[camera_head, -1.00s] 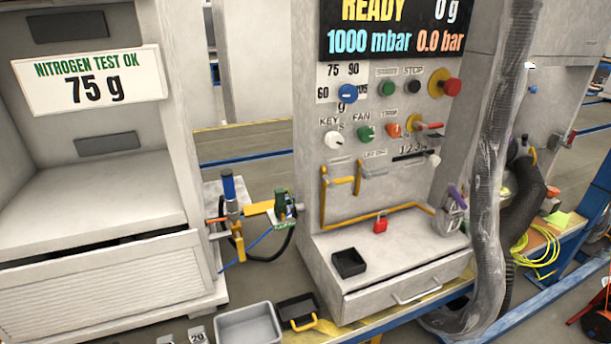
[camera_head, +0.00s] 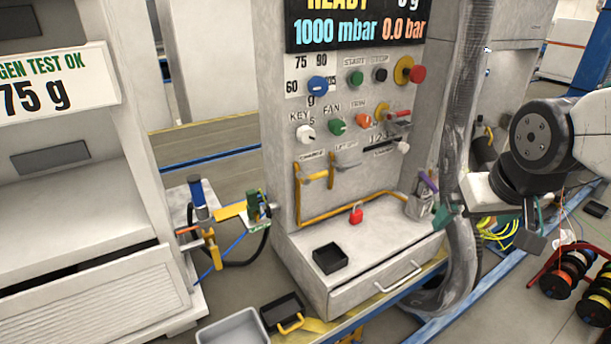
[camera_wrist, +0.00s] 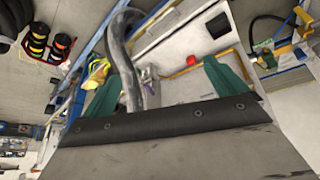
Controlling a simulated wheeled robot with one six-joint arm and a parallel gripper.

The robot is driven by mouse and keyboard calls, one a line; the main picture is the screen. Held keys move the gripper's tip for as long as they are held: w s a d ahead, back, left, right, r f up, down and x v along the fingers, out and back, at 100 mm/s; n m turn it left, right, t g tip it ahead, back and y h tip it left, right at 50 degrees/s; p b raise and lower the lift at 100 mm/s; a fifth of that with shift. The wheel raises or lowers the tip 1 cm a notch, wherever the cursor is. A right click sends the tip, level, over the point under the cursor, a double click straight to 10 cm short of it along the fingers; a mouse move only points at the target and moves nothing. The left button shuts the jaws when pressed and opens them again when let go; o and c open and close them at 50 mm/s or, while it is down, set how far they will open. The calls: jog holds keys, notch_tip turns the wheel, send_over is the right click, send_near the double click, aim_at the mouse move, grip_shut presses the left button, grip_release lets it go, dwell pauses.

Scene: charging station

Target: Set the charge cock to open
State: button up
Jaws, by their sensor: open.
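The charge cock (camera_head: 314,177) is a yellow lever on the grey panel, below the left label plate and above the yellow pipe. In the head view my arm comes in from the right, and the gripper is right of the panel, beside the grey hose and well apart from the cock. I cannot make out the cock clearly in the wrist view.
A thick grey hose (camera_head: 460,200) hangs between my gripper and the panel. Knobs, including a blue one (camera_head: 317,85), are above the cock. Cable reels (camera_head: 575,285) stand at the right.

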jog(key=w+a+f+n+t, duration=0.1)
jog(key=w+a+t, duration=0.1)
jog(key=w, duration=0.3)
jog(key=w+a+f+t, duration=0.1)
jog(key=w+a+f, duration=0.1)
jog(key=w, duration=0.4)
jog(key=n+t+y, duration=0.5)
jog(key=t+y, duration=0.2)
jog(key=y, duration=0.3)
send_near(315, 177)
jog(key=x, duration=1.1)
jog(key=shift+d, duration=0.15)
jog(key=c, duration=1.4)
